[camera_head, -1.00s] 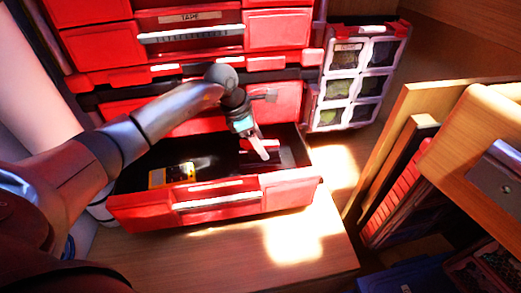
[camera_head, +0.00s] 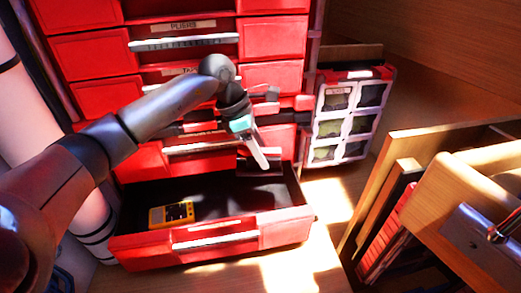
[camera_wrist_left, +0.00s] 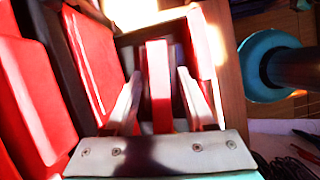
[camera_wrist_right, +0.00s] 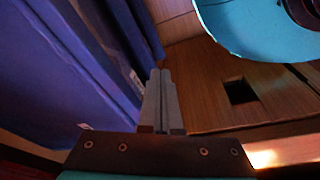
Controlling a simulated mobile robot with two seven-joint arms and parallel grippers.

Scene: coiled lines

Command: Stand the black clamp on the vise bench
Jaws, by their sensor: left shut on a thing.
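My left gripper (camera_head: 262,160) is above the back right of the open red drawer (camera_head: 215,240). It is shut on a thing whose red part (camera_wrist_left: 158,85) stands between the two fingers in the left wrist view. In the head view a dark part (camera_head: 262,169) shows beside the fingertips, consistent with the black clamp; its full shape is hidden. My right gripper (camera_wrist_right: 160,100) has its fingers together with nothing visible between them. A wooden bench (camera_head: 470,190) with a metal vise plate (camera_head: 480,232) stands at the right of the head view.
A yellow meter (camera_head: 172,214) lies in the drawer. Closed red drawers (camera_head: 185,45) rise behind my left arm. A small-parts cabinet (camera_head: 348,118) stands right of them. Upright boards (camera_head: 385,195) stand left of the bench. A blue box (camera_wrist_right: 60,60) is close beside my right gripper.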

